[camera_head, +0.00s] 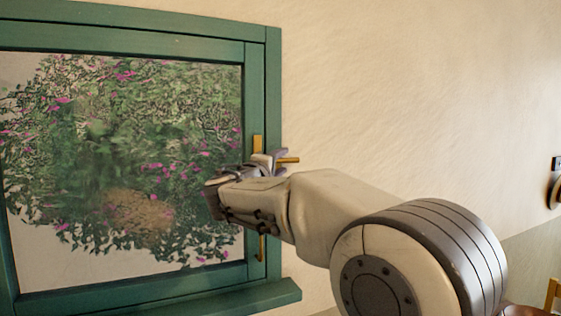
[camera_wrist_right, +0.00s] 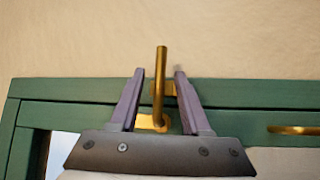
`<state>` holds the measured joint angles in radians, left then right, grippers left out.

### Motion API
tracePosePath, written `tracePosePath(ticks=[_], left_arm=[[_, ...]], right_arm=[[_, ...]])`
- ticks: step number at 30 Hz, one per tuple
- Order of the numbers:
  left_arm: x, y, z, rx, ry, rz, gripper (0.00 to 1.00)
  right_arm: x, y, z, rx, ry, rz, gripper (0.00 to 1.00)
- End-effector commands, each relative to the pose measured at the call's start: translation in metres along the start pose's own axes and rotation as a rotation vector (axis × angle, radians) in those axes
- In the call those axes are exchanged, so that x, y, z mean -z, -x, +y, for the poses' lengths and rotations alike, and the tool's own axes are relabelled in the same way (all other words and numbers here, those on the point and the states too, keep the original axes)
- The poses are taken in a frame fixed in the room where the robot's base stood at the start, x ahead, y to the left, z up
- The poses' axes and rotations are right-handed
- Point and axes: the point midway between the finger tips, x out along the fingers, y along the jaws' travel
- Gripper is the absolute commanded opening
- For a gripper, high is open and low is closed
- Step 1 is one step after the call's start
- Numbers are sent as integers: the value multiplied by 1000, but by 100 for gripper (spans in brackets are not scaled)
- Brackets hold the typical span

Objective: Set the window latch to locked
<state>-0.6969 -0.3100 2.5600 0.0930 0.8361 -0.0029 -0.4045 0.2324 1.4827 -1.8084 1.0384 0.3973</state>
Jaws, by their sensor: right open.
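The window latch is a brass lever (camera_head: 289,160) on the right side of the green window frame, pointing right in the head view. Part of its brass mount (camera_head: 257,144) shows just left of it. My right gripper (camera_head: 273,162) is at the latch, with its body hiding the lower part of the mount. In the right wrist view the lever (camera_wrist_right: 160,75) stands between the two open fingers of my right gripper (camera_wrist_right: 159,85). Gaps show on both sides, so the fingers look apart from it. My left gripper is not in view.
The green window frame (camera_head: 150,40) surrounds a pane with flowering foliage behind it. A brass handle (camera_head: 262,246) is lower on the frame; it also shows in the right wrist view (camera_wrist_right: 292,130). A green sill (camera_head: 240,297) juts out below.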

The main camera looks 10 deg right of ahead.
Motion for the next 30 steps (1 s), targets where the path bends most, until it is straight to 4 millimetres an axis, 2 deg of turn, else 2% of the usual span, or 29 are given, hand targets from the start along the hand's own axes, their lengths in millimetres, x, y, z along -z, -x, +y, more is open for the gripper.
tracePosePath(ticks=[1,4,5,30], left_arm=[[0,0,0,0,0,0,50],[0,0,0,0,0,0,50],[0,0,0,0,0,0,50],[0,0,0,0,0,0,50]], right_arm=[[0,0,0,0,0,0,43],[0,0,0,0,0,0,5],[0,0,0,0,0,0,0],[0,1,0,0,1,1,0]])
